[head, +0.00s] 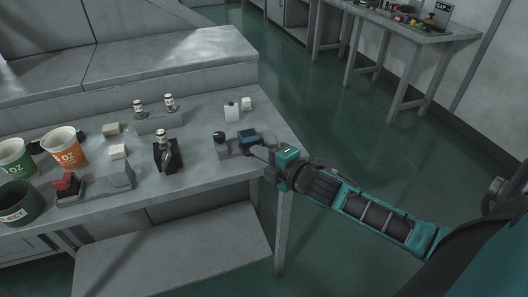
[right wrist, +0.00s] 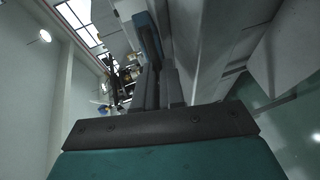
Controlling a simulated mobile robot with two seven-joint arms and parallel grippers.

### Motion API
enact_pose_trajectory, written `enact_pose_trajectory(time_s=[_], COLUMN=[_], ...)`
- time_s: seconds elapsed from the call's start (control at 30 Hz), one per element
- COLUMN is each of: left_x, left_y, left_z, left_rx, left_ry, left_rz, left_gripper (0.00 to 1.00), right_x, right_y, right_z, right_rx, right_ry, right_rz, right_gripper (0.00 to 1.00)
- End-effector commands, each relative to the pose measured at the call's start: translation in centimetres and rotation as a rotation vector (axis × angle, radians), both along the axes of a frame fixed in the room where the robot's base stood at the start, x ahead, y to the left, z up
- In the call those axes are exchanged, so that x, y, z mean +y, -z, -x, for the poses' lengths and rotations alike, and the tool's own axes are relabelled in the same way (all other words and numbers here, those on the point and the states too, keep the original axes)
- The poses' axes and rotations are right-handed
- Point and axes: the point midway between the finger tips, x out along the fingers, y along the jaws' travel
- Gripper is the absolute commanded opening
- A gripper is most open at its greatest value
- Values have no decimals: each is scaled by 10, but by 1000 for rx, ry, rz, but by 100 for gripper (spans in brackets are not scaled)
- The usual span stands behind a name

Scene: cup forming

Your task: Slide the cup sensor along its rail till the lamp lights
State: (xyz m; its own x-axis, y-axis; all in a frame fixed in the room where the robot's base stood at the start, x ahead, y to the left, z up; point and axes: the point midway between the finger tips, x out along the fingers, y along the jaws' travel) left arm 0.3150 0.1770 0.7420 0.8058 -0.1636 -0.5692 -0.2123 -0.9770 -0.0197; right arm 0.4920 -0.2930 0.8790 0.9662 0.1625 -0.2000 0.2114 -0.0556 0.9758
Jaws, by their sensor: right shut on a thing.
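The cup sensor, a blue block (head: 248,134), sits on a grey rail (head: 230,149) near the right end of the table. My right gripper (head: 262,152) reaches in from the right and is shut on the sensor. In the right wrist view the fingers (right wrist: 158,88) are close together, with the blue sensor (right wrist: 147,36) at their tips. A dark round knob or lamp (head: 219,137) stands at the rail's left end; it shows no light, and I cannot tell which it is. My left gripper is out of the head view.
White containers (head: 232,112) stand behind the rail. A black stand with a small bottle (head: 167,155) is to its left. Farther left are an orange cup (head: 67,150), a green cup (head: 15,160) and a dark reject bin (head: 18,203). The table's right edge is close to my gripper.

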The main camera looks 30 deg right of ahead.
Motion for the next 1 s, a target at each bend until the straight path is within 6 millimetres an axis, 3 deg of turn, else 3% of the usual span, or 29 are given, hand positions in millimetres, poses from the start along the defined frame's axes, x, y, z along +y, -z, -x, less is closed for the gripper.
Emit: enact_pose_trajectory(time_s=[0.07,0.1,0.2,0.53,1.0], left_x=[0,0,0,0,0], left_y=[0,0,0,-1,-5], left_z=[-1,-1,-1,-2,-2], left_rx=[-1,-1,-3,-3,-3], left_ry=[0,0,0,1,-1], left_rz=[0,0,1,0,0], left_gripper=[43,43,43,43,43], right_x=[0,0,0,-1,-12], right_y=[1,1,1,0,-14], right_z=[1,0,0,5,74], right_rx=[2,2,1,1,4], right_ry=[0,0,0,0,0], right_rz=[0,0,0,0,-1], right_gripper=[0,13,20,20,20])
